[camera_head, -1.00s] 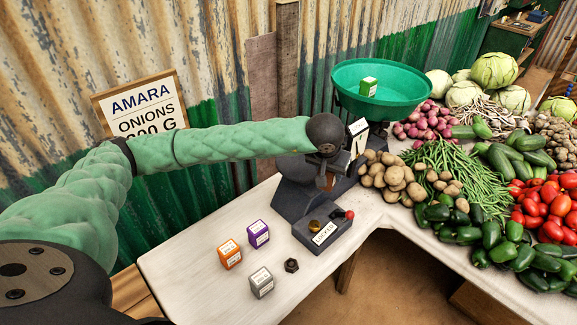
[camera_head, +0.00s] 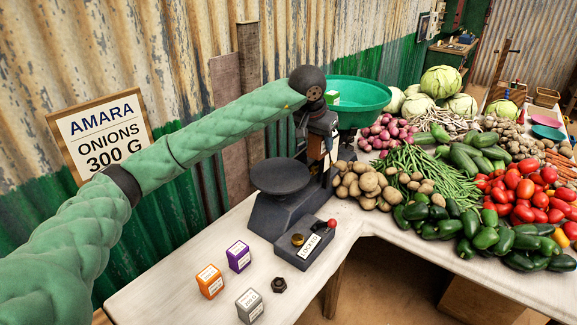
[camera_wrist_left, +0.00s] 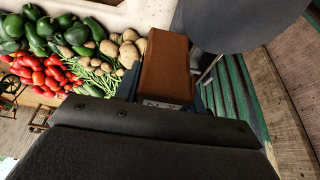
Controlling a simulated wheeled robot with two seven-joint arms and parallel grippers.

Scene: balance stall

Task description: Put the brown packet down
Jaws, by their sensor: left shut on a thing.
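The brown packet (camera_wrist_left: 165,65) shows in the wrist view, upper middle, held at my left gripper; the gripper's dark body hides its lower end. My left gripper (camera_head: 322,148) is shut on it, up beside the scale and to the right of its black plate. In the head view the gripper and arm largely hide the packet. The scale's black plate (camera_head: 280,174) is empty; it also shows as a dark disc in the wrist view (camera_wrist_left: 225,22). The green pan (camera_head: 368,105) behind holds a green box (camera_head: 333,98). My right gripper is not in view.
Orange (camera_head: 210,282), purple (camera_head: 238,256) and grey (camera_head: 250,306) cubes and a black nut (camera_head: 279,285) stand on the front table. The scale's red-knobbed lever (camera_head: 332,223) is by a "LOCKED" label. Potatoes (camera_head: 365,180) and other vegetables crowd the right.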

